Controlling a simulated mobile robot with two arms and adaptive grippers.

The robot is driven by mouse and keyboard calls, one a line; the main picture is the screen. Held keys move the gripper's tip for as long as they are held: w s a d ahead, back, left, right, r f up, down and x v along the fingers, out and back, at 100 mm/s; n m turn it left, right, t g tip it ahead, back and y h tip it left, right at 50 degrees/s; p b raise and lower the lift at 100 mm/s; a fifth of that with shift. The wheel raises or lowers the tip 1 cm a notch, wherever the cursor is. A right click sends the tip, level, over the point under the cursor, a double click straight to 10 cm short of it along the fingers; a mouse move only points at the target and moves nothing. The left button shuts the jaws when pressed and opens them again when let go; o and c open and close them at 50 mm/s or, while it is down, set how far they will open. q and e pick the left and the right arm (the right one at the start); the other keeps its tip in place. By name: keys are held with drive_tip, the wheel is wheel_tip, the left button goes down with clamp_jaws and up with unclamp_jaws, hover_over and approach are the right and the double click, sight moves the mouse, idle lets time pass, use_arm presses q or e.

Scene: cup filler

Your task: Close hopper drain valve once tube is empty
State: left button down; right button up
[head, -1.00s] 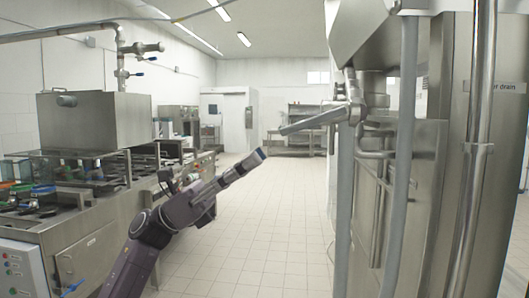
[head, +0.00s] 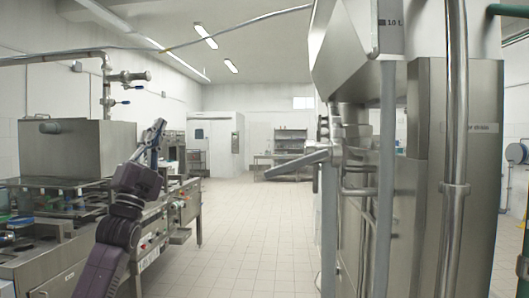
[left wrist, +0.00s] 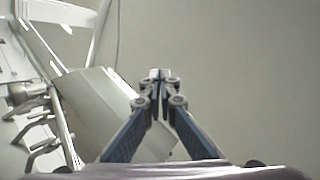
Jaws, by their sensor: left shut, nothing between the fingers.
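The drain valve's long grey lever handle (head: 290,165) sticks out to the left from the steel valve fittings (head: 345,135) below the hopper (head: 350,50), in the head view. The lever slopes gently down to the left. Whether any tube holds anything cannot be told. My left gripper (head: 158,127) is raised at left, pointing up, well apart from the lever. In the left wrist view its fingers (left wrist: 160,76) are together and empty. My right gripper is not in view.
A steel machine with a box-shaped tank (head: 65,148) and pipes stands at left, close behind my left arm. Vertical pipes (head: 455,150) stand at right. The tiled floor (head: 245,220) between is clear. A shelf unit (head: 290,148) stands far back.

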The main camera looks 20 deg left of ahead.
use_arm(q)
drive_tip(key=w+a+f+n+g+y, duration=0.1)
drive_tip(key=w+a+n+g+y, duration=0.1)
drive_tip(key=w+a+n+g, duration=0.3)
drive_tip(key=w+d+f+n+g+h+p, duration=0.2)
drive_tip(key=w+d+f+n+h, duration=0.15)
drive_tip(key=h, duration=0.25)
drive_tip(key=m+g+h+p, duration=0.3)
drive_tip(key=m+g+h, duration=0.8)
drive_tip(key=g+h, duration=0.65)
approach(296, 164)
drive_tip(key=s+a+r, duration=0.1)
drive_tip(key=a+r, duration=0.3)
drive_tip(key=a, duration=0.2)
drive_tip(key=shift+t+h, duration=0.35)
drive_tip(key=p+x, duration=0.1)
drive_tip(key=x, duration=0.2)
drive_tip(key=f+p+x, duration=0.1)
drive_tip(key=p+x, duration=0.1)
drive_tip(key=x, duration=0.1)
drive_tip(key=f+p+x, duration=0.1)
drive_tip(key=x, duration=0.3)
drive_tip(key=shift+d+f, duration=0.15)
drive_tip(key=shift+d, duration=0.1)
drive_tip(key=shift+f, duration=0.55)
drive_tip(key=shift+d+f+p, duration=0.2)
drive_tip(key=shift+p, duration=0.1)
